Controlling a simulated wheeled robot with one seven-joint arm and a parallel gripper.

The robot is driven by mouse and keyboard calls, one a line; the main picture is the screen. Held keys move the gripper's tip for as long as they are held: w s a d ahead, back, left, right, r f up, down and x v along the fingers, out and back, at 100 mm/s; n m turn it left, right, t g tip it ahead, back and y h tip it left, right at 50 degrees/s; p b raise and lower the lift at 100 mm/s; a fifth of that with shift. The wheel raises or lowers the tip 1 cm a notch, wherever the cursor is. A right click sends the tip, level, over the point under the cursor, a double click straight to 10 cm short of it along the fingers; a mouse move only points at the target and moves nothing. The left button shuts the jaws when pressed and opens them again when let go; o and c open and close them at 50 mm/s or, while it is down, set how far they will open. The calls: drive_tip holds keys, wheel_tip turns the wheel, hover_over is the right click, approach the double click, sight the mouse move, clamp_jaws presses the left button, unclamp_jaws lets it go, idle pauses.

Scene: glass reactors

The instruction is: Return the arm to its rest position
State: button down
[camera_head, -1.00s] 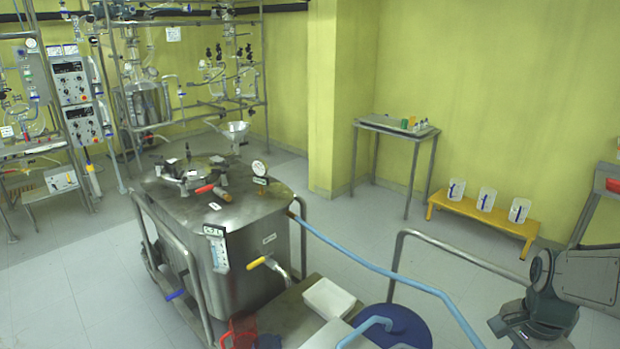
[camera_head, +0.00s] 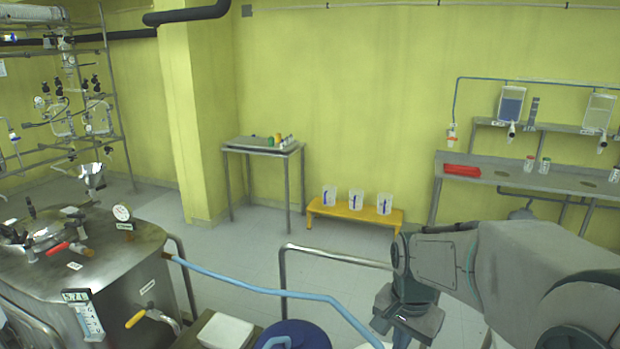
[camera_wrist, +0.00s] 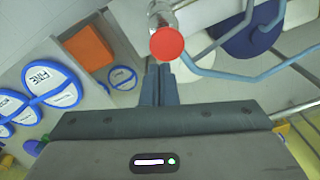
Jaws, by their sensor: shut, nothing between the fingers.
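My arm reaches in from the right in the head view, with its wrist end (camera_head: 408,315) hanging down beside a blue hose and a metal rail. In the wrist view my gripper (camera_wrist: 159,70) shows as two dark fingers pressed together, with nothing between them. The fingertips point towards the floor area near a round red knob (camera_wrist: 167,44) on a metal stem. I cannot tell how far the knob is from the fingers. In the head view the fingertips are not clearly seen.
A steel reactor vessel (camera_head: 95,265) stands at left. A blue hose (camera_head: 270,290) and metal rail (camera_head: 335,257) cross the front, near a blue drum lid (camera_head: 293,335). A yellow bench (camera_head: 355,214) holds containers. A steel side table (camera_head: 262,150) and sink counter (camera_head: 540,180) stand behind.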

drive_tip(key=s+r+n+t+b, duration=0.1)
drive_tip(key=s+r+n+t, duration=0.1)
drive_tip(key=s+n, duration=0.6)
drive_tip(key=shift+s+r+t+b, duration=0.35)
drive_tip(key=shift+s+t, duration=0.25)
drive_tip(key=shift+s, duration=1.45)
drive_tip(key=shift+d, duration=0.1)
